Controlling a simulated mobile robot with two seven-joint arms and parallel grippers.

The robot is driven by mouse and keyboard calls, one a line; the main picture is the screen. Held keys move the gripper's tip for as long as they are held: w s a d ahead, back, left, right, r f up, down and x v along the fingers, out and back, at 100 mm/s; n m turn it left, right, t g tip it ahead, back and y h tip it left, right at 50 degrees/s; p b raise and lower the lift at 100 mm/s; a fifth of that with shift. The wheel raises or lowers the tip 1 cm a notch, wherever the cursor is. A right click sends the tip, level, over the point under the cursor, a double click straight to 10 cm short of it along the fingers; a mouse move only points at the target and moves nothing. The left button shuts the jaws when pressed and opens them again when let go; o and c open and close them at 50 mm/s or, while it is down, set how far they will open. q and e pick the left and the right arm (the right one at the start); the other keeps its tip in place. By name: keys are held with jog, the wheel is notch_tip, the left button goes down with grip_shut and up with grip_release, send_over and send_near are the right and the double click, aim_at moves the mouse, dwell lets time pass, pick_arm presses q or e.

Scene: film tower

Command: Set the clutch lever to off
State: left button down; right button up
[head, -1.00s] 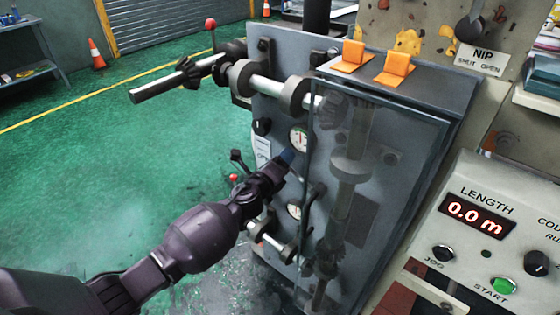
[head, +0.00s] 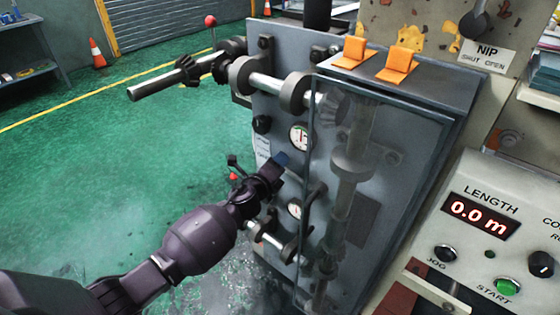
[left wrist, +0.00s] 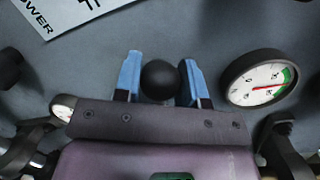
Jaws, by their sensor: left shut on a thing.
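My left gripper (head: 279,160) is in front of the grey machine panel (head: 283,85), just below the upper gauge. In the left wrist view its blue fingertips (left wrist: 160,80) are shut on a black ball knob (left wrist: 160,80), one on each side. I take this knob for the end of the clutch lever. Its stem is hidden, and in the head view the gripper covers the knob. A white label (left wrist: 75,12) with the partly cut-off letters "OWER" and "F" is on the panel at the upper left. My right gripper is not in view.
A gauge (left wrist: 258,84) is close to the right of the fingers. Shafts (head: 268,86) stick out above, and a clear guard (head: 385,150) covers more shafts to the right. A console (head: 480,215) is at the lower right. Green floor (head: 100,175) is open to the left.

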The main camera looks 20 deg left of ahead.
pick_arm(q)
jog(key=shift+a+f+n, duration=0.25)
jog(key=shift+f+n, duration=0.45)
jog(key=shift+f, duration=0.3)
jog(key=shift+w+a+f+n+g+b, duration=0.15)
jog(key=shift+f+n+g+b, duration=0.3)
jog(key=shift+f+n, duration=0.8)
jog(key=shift+f, duration=0.1)
jog(key=c, duration=0.7)
grip_release()
jog(key=shift+c, duration=0.2)
jog(key=shift+o, duration=0.2)
